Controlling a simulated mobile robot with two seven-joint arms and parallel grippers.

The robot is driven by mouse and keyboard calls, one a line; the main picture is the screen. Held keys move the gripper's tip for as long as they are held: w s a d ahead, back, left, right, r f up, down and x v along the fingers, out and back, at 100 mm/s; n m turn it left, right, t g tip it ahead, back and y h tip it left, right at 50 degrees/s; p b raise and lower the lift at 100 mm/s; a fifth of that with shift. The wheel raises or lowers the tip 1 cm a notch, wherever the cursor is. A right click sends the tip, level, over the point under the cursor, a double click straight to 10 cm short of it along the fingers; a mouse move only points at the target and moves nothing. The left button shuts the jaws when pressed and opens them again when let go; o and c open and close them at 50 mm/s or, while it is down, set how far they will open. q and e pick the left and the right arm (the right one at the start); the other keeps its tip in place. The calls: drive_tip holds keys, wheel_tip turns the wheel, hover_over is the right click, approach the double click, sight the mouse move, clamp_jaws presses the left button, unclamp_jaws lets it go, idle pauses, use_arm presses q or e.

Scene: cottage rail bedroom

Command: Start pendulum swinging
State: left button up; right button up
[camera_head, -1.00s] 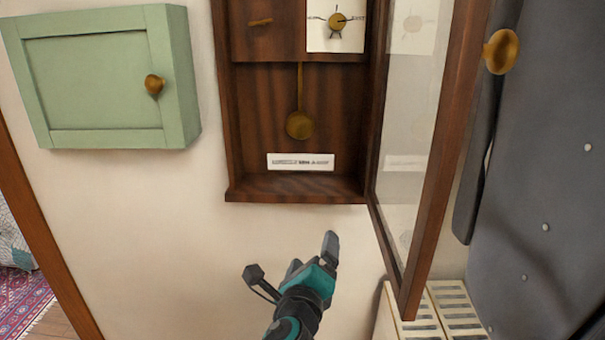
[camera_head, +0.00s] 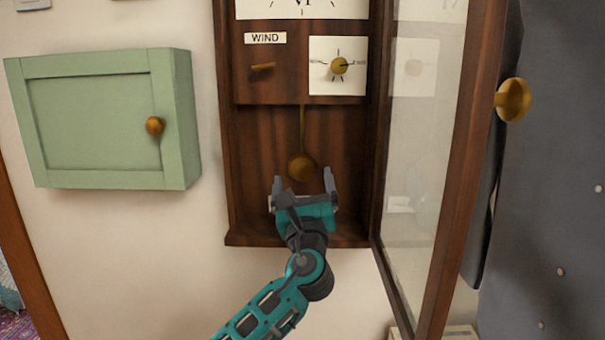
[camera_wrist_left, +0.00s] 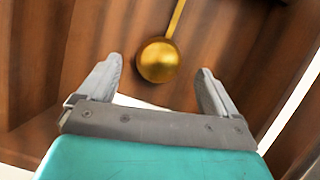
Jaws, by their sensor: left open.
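The brass pendulum (camera_head: 302,166) hangs on a thin rod in the lower part of the wooden clock case (camera_head: 233,190). My left gripper (camera_head: 304,186) is open and empty, just below the bob in the head view, its two fingers pointing up and spread. In the left wrist view the pendulum bob (camera_wrist_left: 158,61) shows beyond and between the two fingertips (camera_wrist_left: 160,75), with a gap to each side. I cannot tell whether anything touches it. The gripper hides most of the white label at the bottom of the case. My right gripper is not in view.
The clock's glass door (camera_head: 430,160) stands open on the right, its brass knob (camera_head: 513,99) outward. Above the pendulum are a wind key (camera_head: 262,66) and a small dial (camera_head: 338,66). A green wall cabinet (camera_head: 97,118) hangs at the left.

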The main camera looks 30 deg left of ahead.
sight(302, 170)
use_arm(q)
drive_tip(key=shift+x, duration=1.5)
